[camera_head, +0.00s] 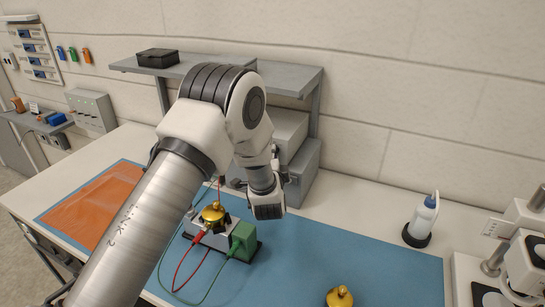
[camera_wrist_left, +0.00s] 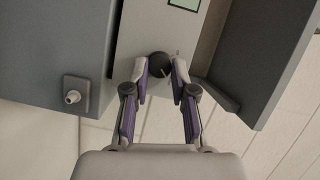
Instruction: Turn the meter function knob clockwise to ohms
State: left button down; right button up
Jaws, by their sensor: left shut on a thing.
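The meter function knob (camera_wrist_left: 159,65) is a dark round knob with a pale pointer mark, on a light grey meter panel (camera_wrist_left: 137,30) in the left wrist view. A greenish display (camera_wrist_left: 186,3) shows at the panel's top edge. My left gripper (camera_wrist_left: 160,69) has one fingertip on each side of the knob and is shut on it. In the head view my left arm reaches to the grey boxes under the shelf and hides the meter face and knob. The pointer's exact setting is too small to read. My right gripper is not in view.
A grey shelf (camera_head: 290,78) stands over the grey boxes (camera_head: 303,170). A gold part with red and green leads sits in a fixture (camera_head: 217,239) on the blue mat (camera_head: 385,265). Another gold part (camera_head: 339,297) and a wash bottle (camera_head: 422,220) stand to the right.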

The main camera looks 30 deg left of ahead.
pick_arm(q)
jog(key=c, duration=0.9)
grip_release()
jog(key=shift+w+a+r, duration=0.1)
jog(key=shift+w+r, duration=0.05)
jog(key=shift+r, duration=0.1)
jog(key=shift+c, duration=0.2)
jog(key=shift+w+a+f, duration=0.1)
jog(key=shift+f, duration=0.15)
jog(key=v, duration=1.2)
